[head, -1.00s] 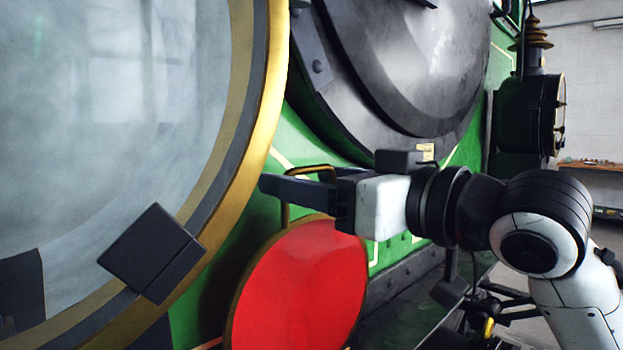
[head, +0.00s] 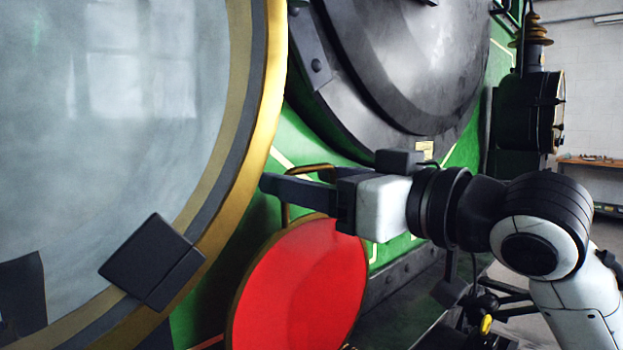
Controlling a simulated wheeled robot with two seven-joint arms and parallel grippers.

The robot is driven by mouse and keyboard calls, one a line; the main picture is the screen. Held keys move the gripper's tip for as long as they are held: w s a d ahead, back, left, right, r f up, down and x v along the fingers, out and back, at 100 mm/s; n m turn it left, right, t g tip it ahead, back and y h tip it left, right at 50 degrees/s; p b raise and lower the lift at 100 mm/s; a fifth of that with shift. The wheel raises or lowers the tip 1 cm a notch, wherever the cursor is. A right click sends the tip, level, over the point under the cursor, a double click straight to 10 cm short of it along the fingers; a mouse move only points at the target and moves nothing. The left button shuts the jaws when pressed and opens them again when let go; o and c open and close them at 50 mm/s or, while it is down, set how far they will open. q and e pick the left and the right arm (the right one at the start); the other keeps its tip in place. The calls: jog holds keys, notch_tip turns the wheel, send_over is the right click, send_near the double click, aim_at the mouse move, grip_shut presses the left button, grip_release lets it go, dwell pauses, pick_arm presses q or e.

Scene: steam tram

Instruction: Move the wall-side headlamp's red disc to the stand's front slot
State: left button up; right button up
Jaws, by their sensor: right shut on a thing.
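The red disc (head: 295,290) has a thin brass rim and a brass wire loop handle (head: 312,168) at its top. My right gripper (head: 283,190) comes in from the right and is shut on the loop, with the disc hanging below it. The disc's lower part is cut off by the picture's bottom edge. A large round headlamp (head: 276,85) with a brass rim and pale glass fills the left. A smaller dark headlamp (head: 530,115) is at the far right, near the white wall. My left gripper and the stand's front slot are not seen.
A dark square block (head: 150,262) sits over the large lamp's lower rim. The green tram front with its round dark door (head: 400,70) lies behind my gripper. A wooden table (head: 592,163) stands by the far wall. Open floor is partly visible at lower right.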

aim_at(312, 214)
jog(key=shift+r, duration=0.1)
jog(key=shift+p, duration=0.3)
dwell(0.8)
jog(key=shift+f, duration=0.5)
jog(key=shift+f+b, duration=0.45)
jog(key=shift+f, duration=0.4)
dwell(0.4)
jog(key=shift+f, duration=0.25)
dwell(0.6)
